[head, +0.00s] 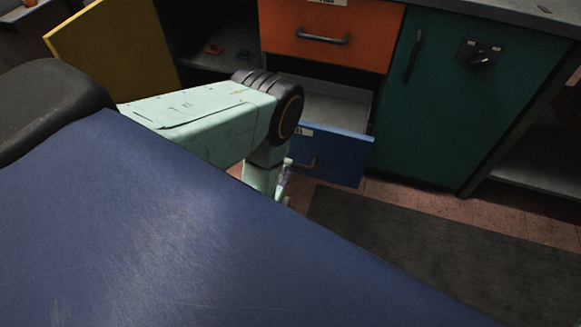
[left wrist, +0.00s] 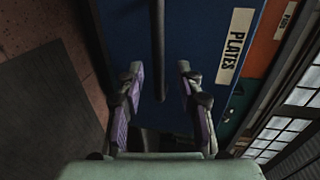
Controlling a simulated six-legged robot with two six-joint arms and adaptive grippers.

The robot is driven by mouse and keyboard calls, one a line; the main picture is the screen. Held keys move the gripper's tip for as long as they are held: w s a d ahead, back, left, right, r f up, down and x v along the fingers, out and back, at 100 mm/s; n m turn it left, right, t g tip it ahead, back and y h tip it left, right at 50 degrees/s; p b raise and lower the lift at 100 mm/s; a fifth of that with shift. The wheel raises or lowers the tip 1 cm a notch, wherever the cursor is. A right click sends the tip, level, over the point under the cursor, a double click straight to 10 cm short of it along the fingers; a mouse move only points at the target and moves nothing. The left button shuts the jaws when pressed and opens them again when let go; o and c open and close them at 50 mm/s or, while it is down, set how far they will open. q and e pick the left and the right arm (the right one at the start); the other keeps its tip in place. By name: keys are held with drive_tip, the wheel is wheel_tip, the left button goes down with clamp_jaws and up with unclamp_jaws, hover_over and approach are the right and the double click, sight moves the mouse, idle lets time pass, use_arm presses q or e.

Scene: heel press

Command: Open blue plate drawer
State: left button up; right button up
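The blue plate drawer (head: 345,155) stands pulled out below the orange drawer in the head view, its grey inside (head: 325,104) showing. Its blue front (left wrist: 198,50) with the PLATES label (left wrist: 235,47) fills much of the left wrist view. The dark bar handle (left wrist: 158,45) runs down that front. My left gripper (left wrist: 160,75) is open, with one finger on each side of the handle's end and gaps between. In the head view, my arm hides most of this gripper. My right gripper is in neither view.
The orange drawer (head: 330,35) above is shut. A green door (head: 465,90) stands to the right, closed. A yellow door (head: 115,60) at the left is swung open beside a shelf. A dark mat (head: 430,255) lies on the tiled floor.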

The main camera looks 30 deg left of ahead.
use_arm(q)
drive_tip(key=x, duration=0.2)
drive_tip(key=b+x, duration=0.1)
drive_tip(key=x, duration=0.1)
drive_tip(key=shift+s+f, duration=0.1)
drive_tip(key=shift+f, duration=0.1)
drive_tip(key=shift+w+r, duration=0.1)
drive_tip(key=shift+w, duration=0.2)
drive_tip(key=shift+c, duration=0.2)
clamp_jaws()
